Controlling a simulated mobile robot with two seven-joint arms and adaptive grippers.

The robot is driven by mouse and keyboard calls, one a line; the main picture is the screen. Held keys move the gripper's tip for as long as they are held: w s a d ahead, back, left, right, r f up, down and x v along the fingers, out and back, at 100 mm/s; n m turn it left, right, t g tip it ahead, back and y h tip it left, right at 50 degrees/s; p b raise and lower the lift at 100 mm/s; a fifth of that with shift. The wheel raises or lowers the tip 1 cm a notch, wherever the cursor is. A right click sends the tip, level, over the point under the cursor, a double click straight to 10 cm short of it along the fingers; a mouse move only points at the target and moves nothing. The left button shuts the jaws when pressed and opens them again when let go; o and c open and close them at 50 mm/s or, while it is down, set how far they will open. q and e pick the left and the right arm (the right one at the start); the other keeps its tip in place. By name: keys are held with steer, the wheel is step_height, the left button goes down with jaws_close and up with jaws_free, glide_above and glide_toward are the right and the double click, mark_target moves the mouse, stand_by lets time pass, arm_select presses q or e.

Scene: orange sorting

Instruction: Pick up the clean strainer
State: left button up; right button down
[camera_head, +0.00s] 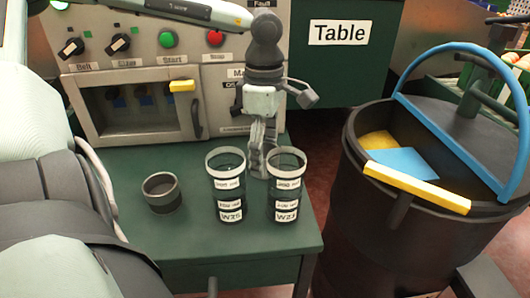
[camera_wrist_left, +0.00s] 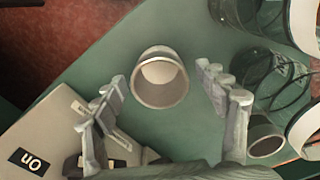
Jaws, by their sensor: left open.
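A grey, cup-shaped strainer (camera_wrist_left: 160,77) with a pale inside stands on the green table in the left wrist view. It lies ahead of and between the spread fingers of my left gripper (camera_wrist_left: 170,95), with room on both sides. A second small grey cup (camera_wrist_left: 265,138) shows farther right there; the small dark cup (camera_head: 161,192) at the left in the head view looks like the same one. In the head view my left gripper (camera_head: 259,165) points down behind two clear containers and is open and empty. No label shows which cup is clean. My right gripper is not in view.
Clear containers marked W25 (camera_head: 229,195) and W23 (camera_head: 286,195) stand close in front of my left gripper. A machine (camera_head: 120,60) with knobs and buttons stands behind. A black bin (camera_head: 400,225) with a blue handle is beyond the table's right edge.

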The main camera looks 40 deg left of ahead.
arm_select(q)
steer(key=shift+f, duration=0.2)
steer(key=c, duration=1.3)
steer(key=shift+r, duration=0.15)
